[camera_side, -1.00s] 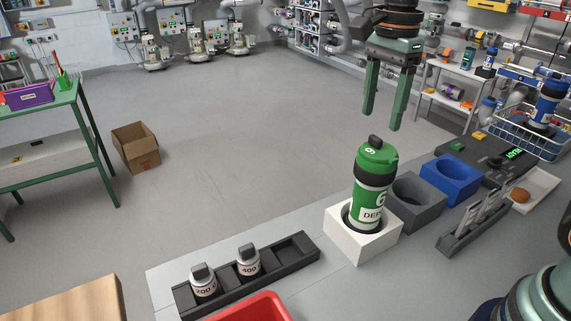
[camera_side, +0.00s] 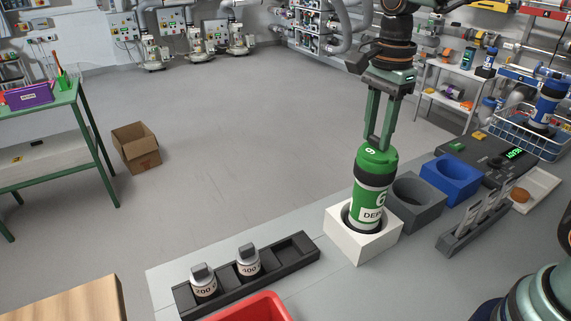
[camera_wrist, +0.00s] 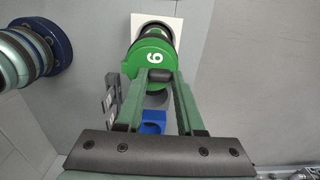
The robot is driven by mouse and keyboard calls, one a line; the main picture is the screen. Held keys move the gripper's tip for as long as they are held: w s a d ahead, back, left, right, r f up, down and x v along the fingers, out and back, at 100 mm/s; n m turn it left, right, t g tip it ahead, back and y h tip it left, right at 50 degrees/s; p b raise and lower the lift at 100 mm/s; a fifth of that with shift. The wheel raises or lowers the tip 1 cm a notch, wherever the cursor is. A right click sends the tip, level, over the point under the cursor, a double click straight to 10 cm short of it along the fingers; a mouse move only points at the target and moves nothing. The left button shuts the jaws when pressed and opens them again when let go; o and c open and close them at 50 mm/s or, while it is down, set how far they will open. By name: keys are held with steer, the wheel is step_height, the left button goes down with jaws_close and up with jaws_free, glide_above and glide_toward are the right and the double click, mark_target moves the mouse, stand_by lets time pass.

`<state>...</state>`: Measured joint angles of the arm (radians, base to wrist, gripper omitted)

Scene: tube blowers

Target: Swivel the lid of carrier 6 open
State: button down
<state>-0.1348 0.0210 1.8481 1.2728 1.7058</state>
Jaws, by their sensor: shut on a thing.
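Carrier 6 (camera_side: 368,200) is a green cylinder with dark bands, standing upright in a white square holder (camera_side: 352,246). Its green lid (camera_side: 378,157) is on top and bears a white 6, which also shows on the lid in the wrist view (camera_wrist: 146,60). My gripper (camera_side: 378,142) points down from above and is shut on the dark knob (camera_wrist: 160,75) at the lid's edge. The fingers mostly hide the knob in the side view. The lid appears to sit flat over the carrier's top.
A grey holder (camera_side: 428,216) and a blue holder (camera_side: 463,199) stand right of the white one, both empty. A dark rack (camera_side: 285,261) with weights marked 200 and 400 lies at the front left. A red bin (camera_side: 255,308) is in front, and slotted cards stand at right.

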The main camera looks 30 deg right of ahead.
mark_target(365, 161)
steer(key=shift+a+n, duration=0.15)
steer(key=shift+n, duration=0.15)
steer(key=a+n, duration=0.1)
steer(key=n, duration=0.1)
steer(key=shift+s+n, duration=0.1)
steer(key=shift+n, duration=0.2)
steer(key=n, duration=0.1)
steer(key=a+n, duration=0.1)
steer(key=n, duration=0.1)
steer(key=shift+s+a+n, duration=0.25)
steer(key=shift+n, duration=0.05)
steer(key=n, duration=0.1)
steer(key=s+a+n, duration=0.1)
steer(key=n, duration=0.1)
steer(key=shift+n, duration=0.3)
steer(key=n, duration=0.1)
steer(key=s+n, duration=0.1)
steer(key=shift+a+n, duration=0.35)
steer(key=shift+n, duration=0.05)
steer(key=shift+s+d+n, duration=0.1)
steer(key=shift+s+n, duration=0.75)
steer(key=shift+n, duration=1.3)
steer(key=shift+s+d+n, duration=0.15)
steer(key=shift+s+n, duration=0.75)
steer(key=shift+n, duration=1.3)
steer(key=shift+s+d+n, duration=0.1)
steer(key=shift+s+n, duration=0.75)
steer(key=shift+n, duration=1.3)
